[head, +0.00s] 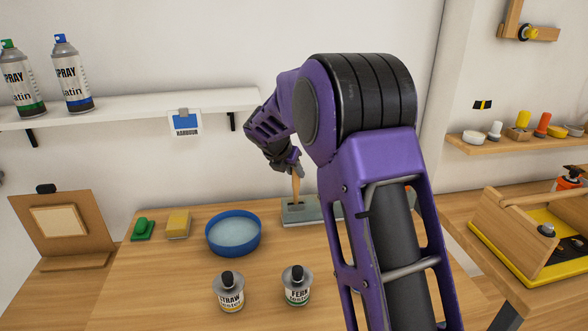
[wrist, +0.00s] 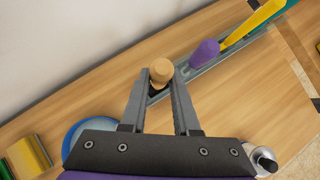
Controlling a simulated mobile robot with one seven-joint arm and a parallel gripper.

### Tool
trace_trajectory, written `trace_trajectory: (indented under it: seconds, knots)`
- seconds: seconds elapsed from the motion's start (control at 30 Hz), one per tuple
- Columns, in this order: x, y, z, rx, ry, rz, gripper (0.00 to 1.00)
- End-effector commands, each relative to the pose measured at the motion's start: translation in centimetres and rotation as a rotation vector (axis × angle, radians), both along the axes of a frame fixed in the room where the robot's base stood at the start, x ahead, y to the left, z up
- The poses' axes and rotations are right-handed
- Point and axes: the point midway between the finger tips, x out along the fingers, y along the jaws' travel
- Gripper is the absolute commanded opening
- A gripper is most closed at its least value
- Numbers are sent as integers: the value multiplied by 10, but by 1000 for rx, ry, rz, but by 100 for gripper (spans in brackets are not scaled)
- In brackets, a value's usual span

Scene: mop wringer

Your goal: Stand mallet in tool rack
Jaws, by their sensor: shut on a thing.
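My gripper (head: 295,168) is shut on the mallet (head: 297,188), a light wooden piece that points down, close to upright. In the wrist view the mallet's round tan end (wrist: 161,69) shows between my fingertips (wrist: 159,84). The grey tool rack (head: 290,214) lies on the table below. The mallet's lower end meets a dark slot near the rack's left end; I cannot tell how deep it sits. My arm hides the rack's right part in the head view. In the wrist view the rack (wrist: 207,70) holds a purple tool (wrist: 204,53) and a yellow one (wrist: 253,22).
A blue bowl (head: 233,234) stands left of the rack, with a yellow sponge (head: 178,224) and a green brush-like item (head: 142,229) beyond. Two cans, STRAW (head: 229,292) and FERN (head: 296,287), stand in front. A wooden caddy (head: 530,235) is at right. A wall is behind.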

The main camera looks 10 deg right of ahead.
Motion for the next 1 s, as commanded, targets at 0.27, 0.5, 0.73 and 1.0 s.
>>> trace_trajectory:
  seconds: [0.27, 0.5, 0.73, 1.0]
  knots:
    - [0, 0, -12, -1, -1, 0, 0]
    - [0, 0, -21, -1, -1, 0, 0]
    - [0, 0, -28, -1, -2, 1, 0]
    - [0, 0, -28, -1, -1, 0, 64]
